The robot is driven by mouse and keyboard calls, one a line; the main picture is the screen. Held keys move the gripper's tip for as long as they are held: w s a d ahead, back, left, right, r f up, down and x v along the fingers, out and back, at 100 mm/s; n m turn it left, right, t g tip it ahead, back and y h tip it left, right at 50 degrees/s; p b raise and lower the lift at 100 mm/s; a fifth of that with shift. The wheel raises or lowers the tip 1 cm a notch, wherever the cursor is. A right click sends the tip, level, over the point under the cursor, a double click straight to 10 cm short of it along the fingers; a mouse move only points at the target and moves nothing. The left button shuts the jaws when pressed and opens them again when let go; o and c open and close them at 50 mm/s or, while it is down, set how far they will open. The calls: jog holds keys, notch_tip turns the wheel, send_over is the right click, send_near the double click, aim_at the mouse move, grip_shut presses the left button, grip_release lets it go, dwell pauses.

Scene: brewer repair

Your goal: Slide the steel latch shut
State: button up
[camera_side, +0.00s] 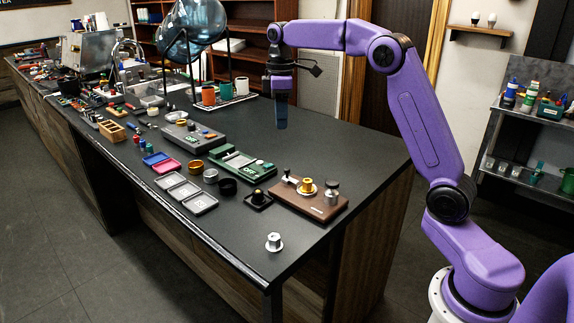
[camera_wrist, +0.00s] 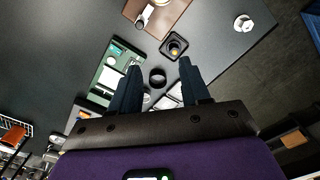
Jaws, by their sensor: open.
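My gripper (camera_side: 281,126) hangs pointing down above the black bench, behind the green device and the brown board in the side view. In the wrist view its two dark fingers stand apart with nothing held between the tips (camera_wrist: 159,62). The green device (camera_side: 238,164) lies on the bench and also shows left of the fingers in the wrist view (camera_wrist: 107,75). The brown board (camera_side: 318,208) carries a brass part (camera_side: 306,186) and a steel knob-like part (camera_side: 331,193). It shows at the top of the wrist view (camera_wrist: 170,18). I cannot tell which small part is the steel latch.
A black ring (camera_side: 228,187), a small black tray with a knob (camera_side: 258,198) and grey trays (camera_side: 200,204) lie near the front edge. A silver knob (camera_side: 273,242) stands near the corner. Cups (camera_side: 208,95) and a glass globe stand farther back. Bench right of my gripper is clear.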

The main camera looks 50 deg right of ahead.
aim_at(287, 169)
jog(key=w+d, duration=0.2)
jog(key=d, duration=0.2)
notch_tip(287, 169, down, 17)
jog(key=shift+s+f, duration=0.15)
dwell(0.3)
